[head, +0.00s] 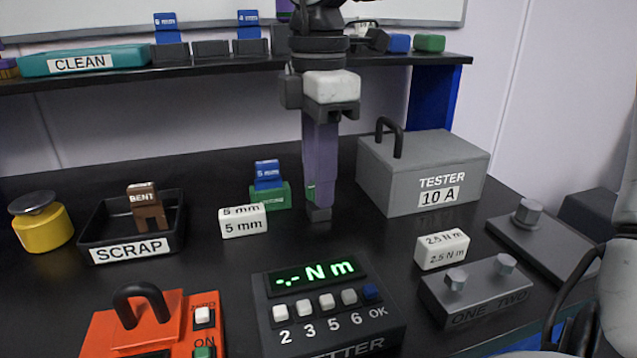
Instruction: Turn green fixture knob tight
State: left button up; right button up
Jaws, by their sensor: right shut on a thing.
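My right gripper (321,113) comes down from above, just right of the fixture. The lower end is down at bench level beside the fixture. A bit of green shows at the tool's lower left edge. I cannot make out the fixture's knob; the tool may hide it. My left gripper is not in view.
The grey tester (390,185) stands close on the right. A white "5 mm" block (243,226) lies left front, the black scrap tray (90,232) farther left. A keypad unit (262,300) is in front. A white "2.5 N m" block (442,252) lies right. A shelf (230,66) runs behind.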

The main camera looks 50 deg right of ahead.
jog(key=m, duration=0.2)
jog(key=shift+m, duration=0.3)
jog(key=m, duration=0.4)
jog(key=shift+m, duration=0.3)
jog(key=o, duration=0.9)
